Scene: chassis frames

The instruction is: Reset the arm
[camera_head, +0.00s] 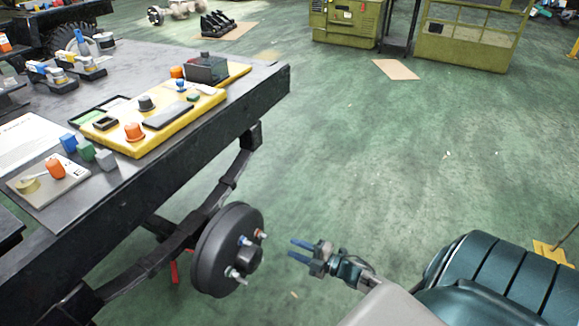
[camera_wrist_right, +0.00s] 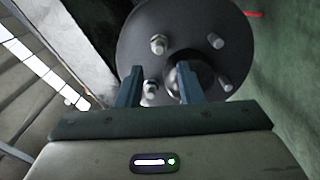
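My right gripper (camera_head: 297,250) is in the head view at the lower middle, to the right of a black wheel hub (camera_head: 220,262) with several bolts. Its two blue fingers are apart with nothing between them, and a gap separates them from the hub. In the right wrist view the fingers (camera_wrist_right: 158,82) stand open in front of the hub disc (camera_wrist_right: 190,28), whose studs and nuts show around its centre. My left gripper is not in the head view.
A dark chassis frame (camera_head: 262,98) fills the left, with a yellow tray (camera_head: 140,148) and several small coloured parts on top. A green machine (camera_head: 345,22) stands at the back. The green floor (camera_head: 400,150) in the middle is mostly clear.

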